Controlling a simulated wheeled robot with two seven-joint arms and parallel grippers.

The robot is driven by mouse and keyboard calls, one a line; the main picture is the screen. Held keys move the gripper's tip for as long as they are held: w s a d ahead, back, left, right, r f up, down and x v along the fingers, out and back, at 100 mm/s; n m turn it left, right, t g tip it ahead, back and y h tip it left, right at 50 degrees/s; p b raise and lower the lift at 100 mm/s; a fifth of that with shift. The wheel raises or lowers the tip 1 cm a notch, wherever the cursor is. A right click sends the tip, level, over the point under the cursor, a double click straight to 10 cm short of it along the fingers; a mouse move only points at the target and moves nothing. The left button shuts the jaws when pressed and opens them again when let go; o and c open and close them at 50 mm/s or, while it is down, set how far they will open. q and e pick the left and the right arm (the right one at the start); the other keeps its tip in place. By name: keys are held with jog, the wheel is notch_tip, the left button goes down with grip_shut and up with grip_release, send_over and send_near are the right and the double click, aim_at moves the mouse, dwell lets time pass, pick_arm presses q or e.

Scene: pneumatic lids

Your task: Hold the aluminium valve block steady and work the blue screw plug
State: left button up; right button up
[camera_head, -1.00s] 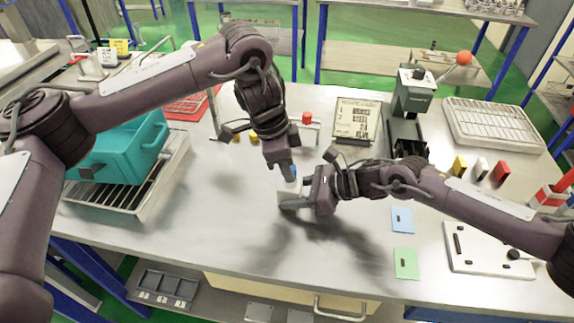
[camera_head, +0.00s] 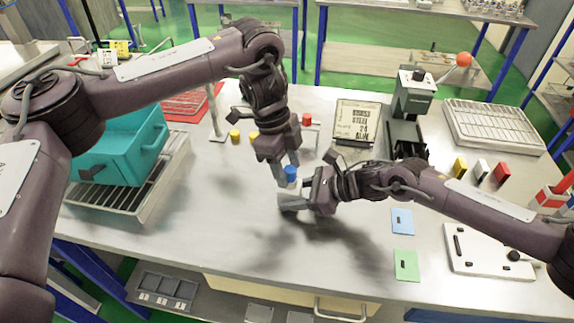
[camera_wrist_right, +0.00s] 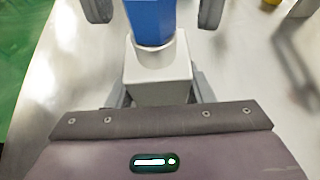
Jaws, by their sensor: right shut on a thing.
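The aluminium valve block (camera_head: 290,202) is a pale grey block on the bench. In the right wrist view the block (camera_wrist_right: 158,80) shows a round collar on top, with the blue screw plug (camera_wrist_right: 151,20) standing upright in it. The plug also shows in the head view (camera_head: 291,174). My right gripper (camera_head: 300,202) is shut on the block from the right. My left gripper (camera_head: 284,170) points down over the plug. Its fingers are spread on either side of the plug with gaps visible in the right wrist view, so it is open. The plug's top is cut off there.
A teal box (camera_head: 115,150) stands on a rack at the left. Yellow caps (camera_head: 235,134) and a red cap (camera_head: 306,119) are behind my left gripper. A labelled board (camera_head: 357,122) and a grey-green press (camera_head: 414,92) stand behind. The bench front is clear.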

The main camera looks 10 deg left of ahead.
jog(key=shift+s+d+f, duration=0.1)
jog(key=shift+s+f, duration=0.1)
jog(key=shift+f, duration=0.2)
pick_arm(q)
jog(key=v, duration=0.7)
dwell(0.3)
jog(key=v, duration=1.2)
jog(key=shift+s, duration=0.1)
pick_arm(e)
jog(key=o, duration=1)
jog(key=shift+r, duration=0.15)
jog(key=shift+w, duration=0.2)
jog(key=shift+r, duration=0.1)
